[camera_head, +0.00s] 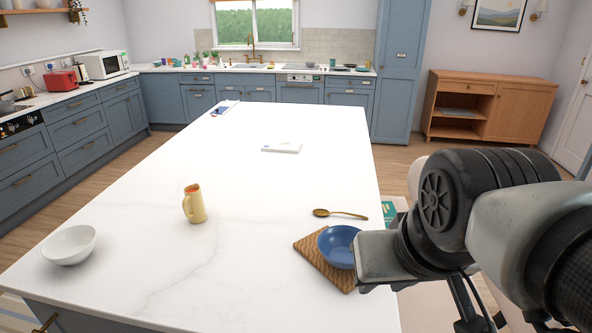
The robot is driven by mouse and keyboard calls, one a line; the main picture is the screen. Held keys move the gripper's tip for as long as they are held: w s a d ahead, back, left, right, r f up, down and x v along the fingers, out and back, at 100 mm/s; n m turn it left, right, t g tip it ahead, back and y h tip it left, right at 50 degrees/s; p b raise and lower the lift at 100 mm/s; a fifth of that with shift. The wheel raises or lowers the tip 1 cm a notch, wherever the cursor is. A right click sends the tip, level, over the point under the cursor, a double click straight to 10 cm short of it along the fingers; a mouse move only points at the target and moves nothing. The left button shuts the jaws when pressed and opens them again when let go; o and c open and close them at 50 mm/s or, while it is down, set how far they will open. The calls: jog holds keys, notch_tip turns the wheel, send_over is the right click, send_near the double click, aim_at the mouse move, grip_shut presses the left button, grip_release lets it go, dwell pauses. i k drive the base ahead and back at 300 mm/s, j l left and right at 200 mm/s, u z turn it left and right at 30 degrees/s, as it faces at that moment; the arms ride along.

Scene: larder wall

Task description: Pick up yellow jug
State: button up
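The yellow jug (194,204) stands upright on the white worktop of the island, left of the middle, with its handle on the left side. Its rim shows an orange-brown inside. Nothing touches it. My arm fills the right side of the view, well to the right of the jug. Dark, thin parts low at the right, below my arm, may belong to my gripper. Its fingertips cannot be made out, and neither can whether it is open or shut.
A white bowl (69,245) stands left of the jug. A blue bowl (338,246) sits on a wooden board (309,246) by my arm, with a gold spoon (340,213) behind it. A white book-like object (282,147) lies farther back. The worktop (250,260) around the jug is clear.

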aim_at(194, 207)
jog(key=j, duration=1.05)
jog(key=i+j, duration=0.1)
jog(key=j, duration=1)
